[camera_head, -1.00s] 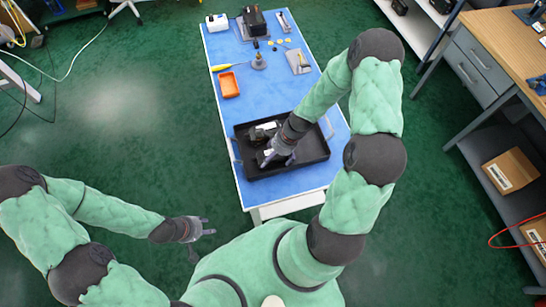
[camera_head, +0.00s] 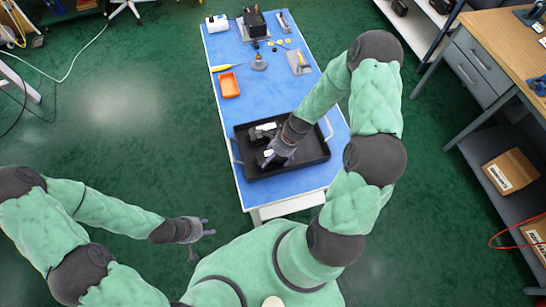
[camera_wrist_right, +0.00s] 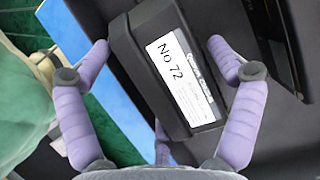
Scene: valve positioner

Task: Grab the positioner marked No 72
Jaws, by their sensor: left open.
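The positioner marked No 72 (camera_wrist_right: 165,75) is a dark block with a white label, filling the middle of the right wrist view. In the head view it sits in the black tray (camera_head: 312,158), mostly hidden by my right gripper (camera_head: 272,160). In the right wrist view my right gripper (camera_wrist_right: 160,52) has its lilac fingers spread on both sides of the block; a gap shows at the left finger, and I see no firm contact. My left gripper (camera_head: 208,228) is open and empty, off the table at the lower left.
Another dark device with a white label (camera_head: 265,129) lies in the tray behind. Farther back on the blue table are an orange bin (camera_head: 229,86), a yellow screwdriver (camera_head: 222,67) and a black device on a stand (camera_head: 254,22). A wooden workbench (camera_head: 505,50) stands at right.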

